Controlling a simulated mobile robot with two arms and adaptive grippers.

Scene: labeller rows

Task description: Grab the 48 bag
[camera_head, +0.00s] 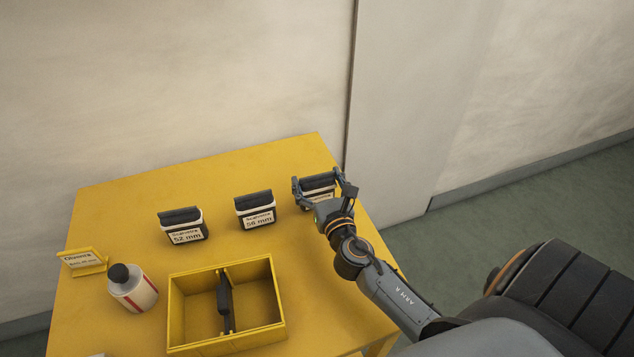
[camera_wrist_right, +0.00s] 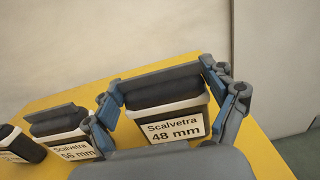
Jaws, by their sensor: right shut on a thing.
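The 48 mm bag (camera_wrist_right: 172,127) is a black pouch with a white label reading "Scalvetra 48 mm". It stands upright at the right end of a row on the yellow table, and its dark top also shows in the head view (camera_head: 318,181). My right gripper (camera_head: 322,184) is around it, with one finger on each side, and is shut on it; in the right wrist view the fingers (camera_wrist_right: 160,100) flank the bag. The bag still appears to rest on the table. My left gripper is not in view.
The 56 mm bag (camera_head: 255,209) and the 52 mm bag (camera_head: 183,226) stand to the left. A white bottle (camera_head: 133,289) and a yellow sign (camera_head: 83,262) are at the left. A wall (camera_head: 180,80) rises behind the table.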

